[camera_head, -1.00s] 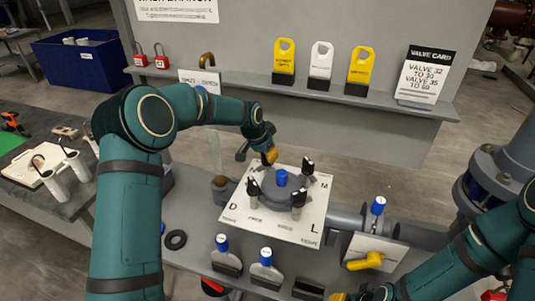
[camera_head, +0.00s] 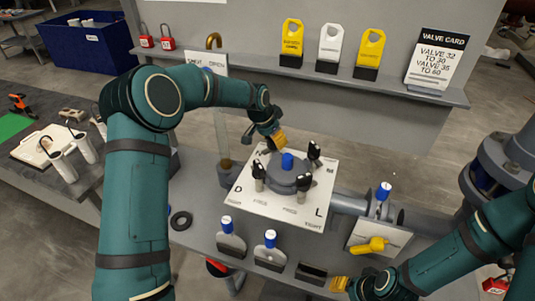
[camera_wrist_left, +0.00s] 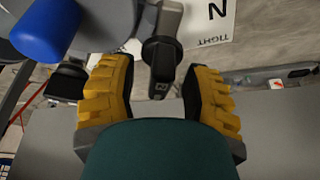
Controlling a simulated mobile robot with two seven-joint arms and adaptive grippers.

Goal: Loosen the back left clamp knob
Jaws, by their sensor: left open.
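The filter press lid (camera_head: 287,178) with a blue cap (camera_head: 287,161) sits on a white lettered plate (camera_head: 312,217). Black clamp knobs stand around it: front left (camera_head: 259,172), front right (camera_head: 303,184) and back right (camera_head: 314,152). The back left knob is hidden behind my left gripper (camera_head: 272,138) in the head view. In the left wrist view a black knob (camera_wrist_left: 160,55) stands between the open yellow fingers of that gripper (camera_wrist_left: 158,95), apart from both. The plate there reads N and TIGHT. My right gripper (camera_head: 341,284) is low in the head view, its opening unclear.
A clear upright tube (camera_head: 222,130) stands left of the press. A shelf (camera_head: 230,70) with tags runs behind. Blue-topped holders (camera_head: 229,242) stand in front, and a yellow-handled valve (camera_head: 372,245) is at the right.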

